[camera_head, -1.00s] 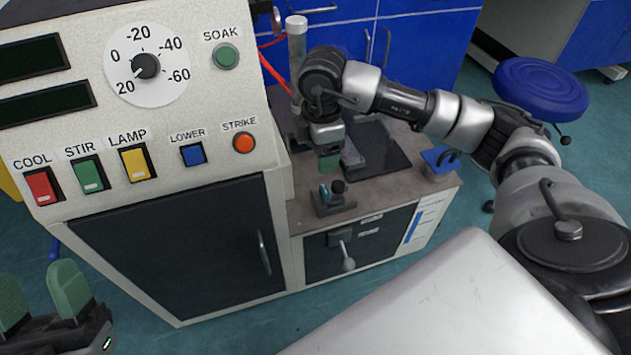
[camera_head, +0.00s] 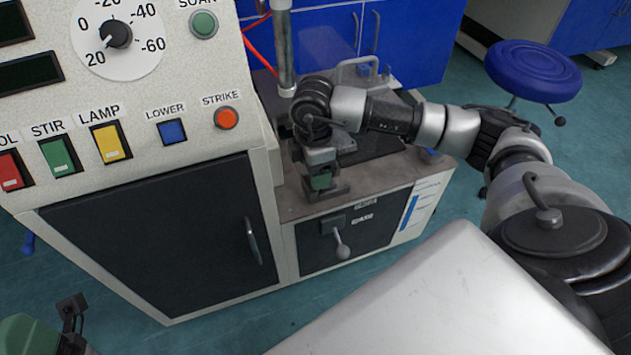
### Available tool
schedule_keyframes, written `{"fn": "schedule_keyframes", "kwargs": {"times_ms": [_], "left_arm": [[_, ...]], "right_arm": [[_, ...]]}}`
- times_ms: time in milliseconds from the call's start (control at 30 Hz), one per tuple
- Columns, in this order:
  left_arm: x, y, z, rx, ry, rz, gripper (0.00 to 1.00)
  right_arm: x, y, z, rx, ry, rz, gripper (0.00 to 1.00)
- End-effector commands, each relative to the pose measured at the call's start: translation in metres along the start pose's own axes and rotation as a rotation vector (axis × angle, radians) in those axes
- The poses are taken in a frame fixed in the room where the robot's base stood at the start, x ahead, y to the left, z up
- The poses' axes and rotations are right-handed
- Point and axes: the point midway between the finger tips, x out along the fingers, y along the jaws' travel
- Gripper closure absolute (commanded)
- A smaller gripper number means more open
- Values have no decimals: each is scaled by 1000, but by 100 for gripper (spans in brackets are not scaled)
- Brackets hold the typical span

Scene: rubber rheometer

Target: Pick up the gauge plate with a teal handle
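My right gripper (camera_head: 321,183) points down at the front of the bench top beside the control cabinet.
The control cabinet (camera_head: 150,225) stands close on the left of my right gripper. A vertical metal post (camera_head: 284,50) rises behind it. A dark slab (camera_head: 385,140) lies on the bench behind my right arm. A blue stool (camera_head: 533,70) stands at the back right.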

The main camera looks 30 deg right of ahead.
Motion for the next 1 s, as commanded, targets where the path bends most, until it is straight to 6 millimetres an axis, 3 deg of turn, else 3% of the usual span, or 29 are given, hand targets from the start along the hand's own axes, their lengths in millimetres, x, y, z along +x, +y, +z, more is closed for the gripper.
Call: {"fn": "schedule_keyframes", "kwargs": {"times_ms": [233, 600, 667, 867, 1000], "left_arm": [[-2, 0, 0, 0, -1, 0, 42], [-2, 0, 1, 0, -2, 0, 42], [-2, 0, 1, 0, -2, 0, 42], [0, 0, 0, 0, -3, 0, 42], [9, 0, -2, 0, -3, 0, 42]], "right_arm": [[4, 0, 0, 0, 0, 0, 34], [4, 0, 0, 0, 0, 1, 89], [4, 0, 0, 0, 0, 1, 94], [1, 0, 0, 0, 0, 2, 94], [-18, 1, 0, 0, 1, 5, 94]]}}
